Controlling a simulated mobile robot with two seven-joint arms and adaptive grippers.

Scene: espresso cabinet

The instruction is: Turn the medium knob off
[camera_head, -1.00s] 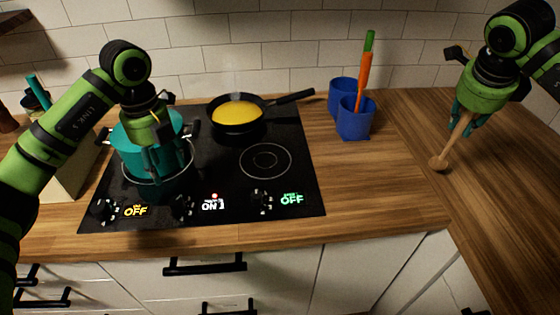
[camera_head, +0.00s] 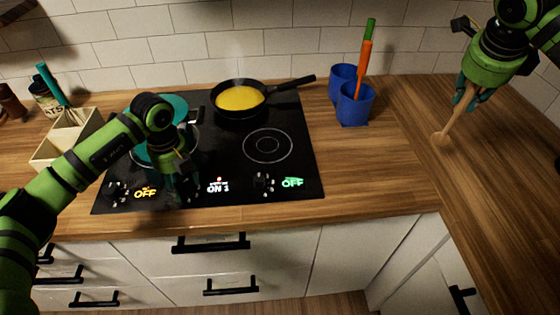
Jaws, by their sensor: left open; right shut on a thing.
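The black cooktop (camera_head: 225,165) has three knobs along its front edge. The left knob (camera_head: 118,192) has a yellow OFF readout and the right knob (camera_head: 263,182) a green OFF readout. The white readout (camera_head: 217,187) between them says ON; I take the knob beside it as the medium one. That knob is mostly hidden behind my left gripper (camera_head: 184,192), which is open and low at the cooktop's front. Whether its fingers touch the knob is unclear. My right gripper (camera_head: 466,98) is shut on a wooden spoon (camera_head: 450,127) over the right counter.
A teal pot (camera_head: 185,108) stands on the left burner, partly behind my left arm. A black pan (camera_head: 240,113) with yellow food sits on the rear burner. The front right burner (camera_head: 268,146) is bare. A blue utensil holder (camera_head: 355,104) stands right of the cooktop.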

